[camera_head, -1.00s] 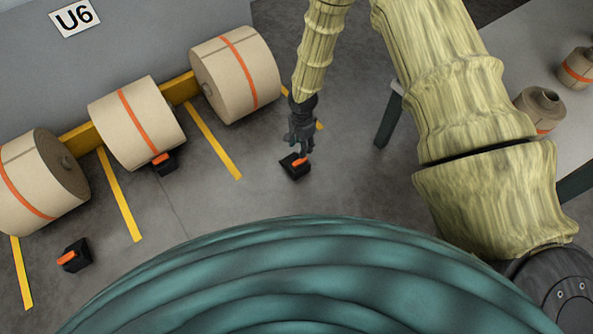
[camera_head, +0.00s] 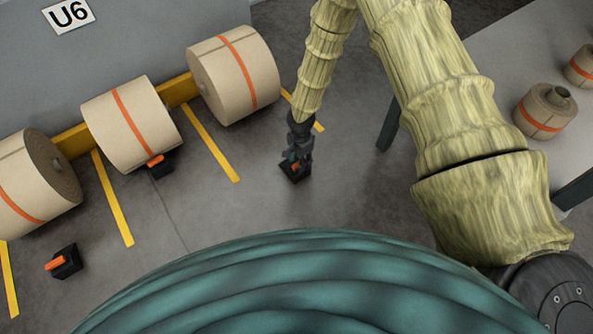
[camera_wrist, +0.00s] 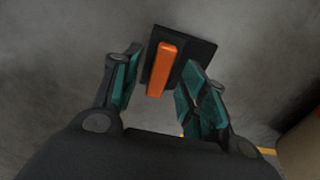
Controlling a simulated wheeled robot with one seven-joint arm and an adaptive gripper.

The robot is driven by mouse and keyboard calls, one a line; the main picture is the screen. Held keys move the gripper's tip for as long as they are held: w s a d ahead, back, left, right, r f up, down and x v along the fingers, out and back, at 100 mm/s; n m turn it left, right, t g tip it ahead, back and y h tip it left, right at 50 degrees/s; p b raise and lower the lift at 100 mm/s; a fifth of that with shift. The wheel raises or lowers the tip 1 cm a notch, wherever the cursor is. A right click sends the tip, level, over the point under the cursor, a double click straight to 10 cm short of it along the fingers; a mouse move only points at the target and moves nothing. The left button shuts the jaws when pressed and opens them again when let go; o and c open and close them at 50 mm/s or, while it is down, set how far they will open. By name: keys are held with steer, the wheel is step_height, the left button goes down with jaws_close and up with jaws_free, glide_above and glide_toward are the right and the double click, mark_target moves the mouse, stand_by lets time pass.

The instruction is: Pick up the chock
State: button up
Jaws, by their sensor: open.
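A black chock with an orange grip bar (camera_wrist: 161,68) lies on the grey floor between the fingers of my gripper (camera_wrist: 158,92) in the wrist view. The fingers have teal pads, stand apart on either side of the orange bar, and hold nothing. In the head view my gripper (camera_head: 298,160) points down over the same chock (camera_head: 294,174) and hides much of it. A second chock (camera_head: 66,262) lies on the floor at lower left. A third chock (camera_head: 158,167) sits against the middle paper roll.
Three large kraft rolls (camera_head: 132,124) with orange bands line a yellow rail (camera_head: 177,91) along the left. Yellow stripes mark the floor. A grey table (camera_head: 505,70) with smaller rolls (camera_head: 545,112) stands at right. Floor around the gripper's chock is clear.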

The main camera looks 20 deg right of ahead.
step_height(320, 180, down, 2)
steer(key=shift+f+b, duration=0.1)
steer(key=shift+b, duration=0.25)
steer(key=shift+c, duration=0.2)
jaws_close()
